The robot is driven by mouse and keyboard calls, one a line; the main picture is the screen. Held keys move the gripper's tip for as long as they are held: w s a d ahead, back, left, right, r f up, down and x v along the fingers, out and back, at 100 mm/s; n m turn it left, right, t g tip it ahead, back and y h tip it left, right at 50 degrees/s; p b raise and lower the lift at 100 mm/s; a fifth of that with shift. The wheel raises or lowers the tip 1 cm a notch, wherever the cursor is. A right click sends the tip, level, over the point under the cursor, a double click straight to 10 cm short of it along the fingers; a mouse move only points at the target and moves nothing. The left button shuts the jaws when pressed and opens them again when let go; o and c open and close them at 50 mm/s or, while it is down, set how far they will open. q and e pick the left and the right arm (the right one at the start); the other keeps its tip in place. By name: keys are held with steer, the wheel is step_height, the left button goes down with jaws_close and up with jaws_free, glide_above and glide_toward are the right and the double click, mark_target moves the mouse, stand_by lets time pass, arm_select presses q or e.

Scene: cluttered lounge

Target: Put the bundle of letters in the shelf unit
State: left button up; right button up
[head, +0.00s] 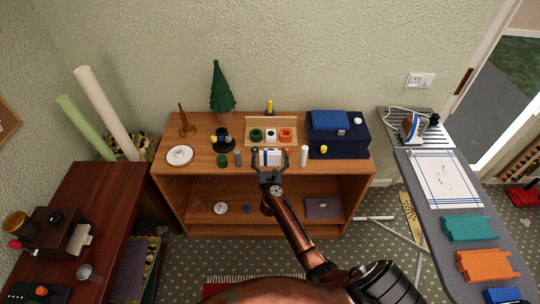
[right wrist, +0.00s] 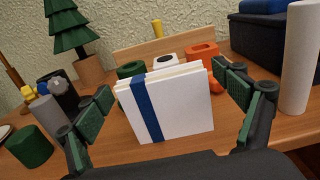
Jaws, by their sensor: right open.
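The bundle of letters (right wrist: 182,108) is a white stack with a blue band, standing upright on top of the shelf unit (head: 181,184). In the head view the bundle (head: 271,158) is near the front edge of the top. My right gripper (head: 270,163) is open, with one green-padded finger on each side of the bundle. In the right wrist view, the fingers (right wrist: 168,95) show gaps to the bundle on both sides. The shelf unit is wooden, with an open front below its top. My left gripper is not in view.
Beside the bundle on the top stand a white cylinder (head: 304,156), a green cylinder (head: 223,161) and a grey one (head: 238,158). Behind are a wooden rack (head: 258,125) and a dark blue box (head: 352,135). The lower shelf holds a purple book (head: 323,208) and small items, with free room between.

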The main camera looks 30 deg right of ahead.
steer(key=shift+r, duration=0.25)
steer(key=shift+s+a+p, duration=0.2)
steer(key=shift+s+p, duration=0.1)
steer(key=shift+p, duration=0.05)
steer(key=v, duration=1.1)
steer(key=shift+s+a, duration=0.1)
steer(key=shift+a, duration=0.05)
steer(key=s+a+f+n+g+y, duration=0.1)
steer(key=s+a+f+n+y, duration=0.15)
steer(key=s+f+n, duration=0.7)
steer(key=s+a+f+n+g+y, duration=0.1)
steer(key=s+a+f+n+y, duration=0.15)
steer(key=f+n, duration=0.8)
steer(key=s+a+f+n+g+y, duration=0.25)
steer(key=s+f+n, duration=0.25)
steer(key=f, duration=1)
steer(key=s+d+f+n+g, duration=0.1)
steer(key=s+f+n+g, duration=0.2)
steer(key=s, duration=1)
steer(key=s+d+f+n+g+y, duration=0.1)
steer(key=s+f+n+g, duration=0.2)
steer(key=s+f+n, duration=0.6)
steer(key=s+d+f+n+g, duration=0.2)
steer(key=s+f+n+g, duration=0.2)
steer(key=s, duration=1.5)
step_height(320, 180, down, 2)
steer(key=n, duration=0.2)
steer(key=shift+f+n, duration=0.25)
steer(key=shift+n, duration=0.15)
